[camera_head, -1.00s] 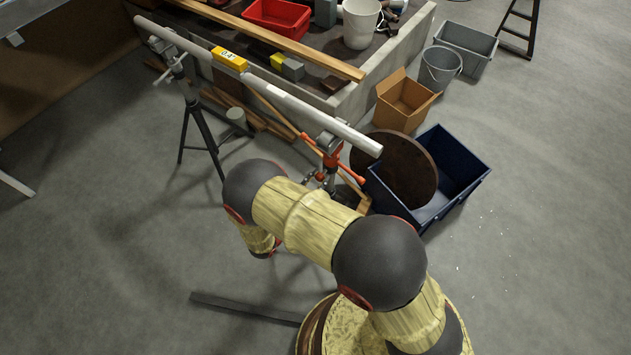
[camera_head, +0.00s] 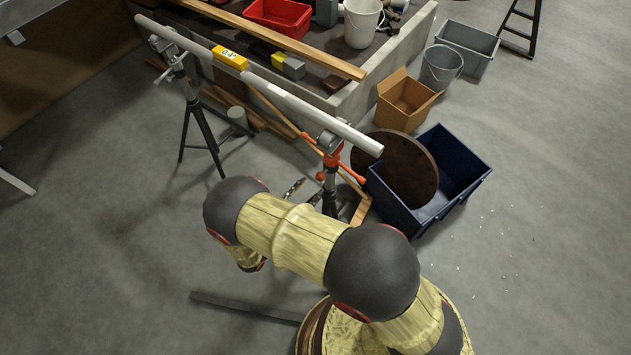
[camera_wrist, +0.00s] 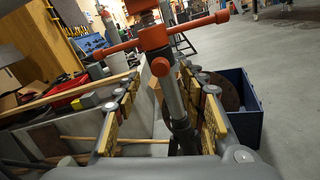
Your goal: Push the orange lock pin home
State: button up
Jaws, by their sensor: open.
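An orange clamp head with a long crossbar (camera_wrist: 150,38) sits on top of a grey stand post (camera_wrist: 174,100) in the wrist view. A short orange pin with a round end (camera_wrist: 160,67) sticks out below the crossbar toward the camera; it looks like the lock pin, but I cannot tell how deep it sits. In the head view the orange clamp (camera_head: 331,150) is under the right end of a long grey pipe (camera_head: 300,105). My gripper (camera_wrist: 164,80) is open and empty, its fingers on both sides of the post and apart from it.
A dark blue bin (camera_head: 450,170) with a brown round disc (camera_head: 405,165) leaning in it stands right of the stand. A second tripod (camera_head: 200,125) carries the pipe's left end. A concrete trough lies behind.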

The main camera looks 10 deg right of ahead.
jog(key=v, duration=0.6)
jog(key=shift+s+a, duration=0.25)
jog(key=shift+s, duration=0.05)
